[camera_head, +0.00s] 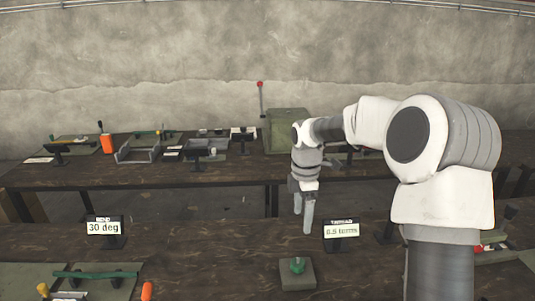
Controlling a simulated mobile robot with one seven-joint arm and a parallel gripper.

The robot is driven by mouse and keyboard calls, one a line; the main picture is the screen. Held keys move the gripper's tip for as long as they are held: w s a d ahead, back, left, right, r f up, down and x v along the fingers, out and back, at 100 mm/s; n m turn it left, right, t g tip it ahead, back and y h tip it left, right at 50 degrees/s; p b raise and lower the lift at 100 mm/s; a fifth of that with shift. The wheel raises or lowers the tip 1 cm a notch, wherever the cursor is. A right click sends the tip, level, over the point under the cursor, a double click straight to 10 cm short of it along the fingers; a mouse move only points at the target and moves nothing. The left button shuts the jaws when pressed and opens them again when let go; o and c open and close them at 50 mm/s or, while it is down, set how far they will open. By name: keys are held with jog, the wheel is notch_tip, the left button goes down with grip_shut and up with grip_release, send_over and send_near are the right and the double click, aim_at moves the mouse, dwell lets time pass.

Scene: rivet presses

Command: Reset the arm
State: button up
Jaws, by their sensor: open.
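My white and grey arm reaches in from the right side of the head view. My gripper (303,219) hangs from its end with the fingers pointing down and apart. It is empty, in the air over the near table (200,262), in front of the gap between the two tables. A grey block with a green knob (297,266) stands on the near table below and in front of the gripper.
A sign reading 30 deg (104,228) stands at the left and a thread sign (341,231) just right of the gripper. A green press box with a red-knobbed lever (285,131) stands on the far table (150,178). Green mats with tools (75,282) lie at the near left.

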jog(key=s+r+m+t, duration=0.1)
jog(key=s+r+m, duration=0.35)
jog(key=s, duration=0.25)
jog(key=s+r+m+t+h, duration=0.1)
jog(key=s+r+m, duration=0.35)
jog(key=s, duration=0.25)
jog(key=s+r+m+t, duration=0.2)
jog(key=s+r+m, duration=0.25)
jog(key=s, duration=0.35)
jog(key=s+f+m+t+y, duration=0.1)
jog(key=s+m, duration=0.5)
jog(key=s, duration=0.2)
jog(key=shift+f, duration=0.4)
jog(key=shift+s+d, duration=0.15)
dwell(1.0)
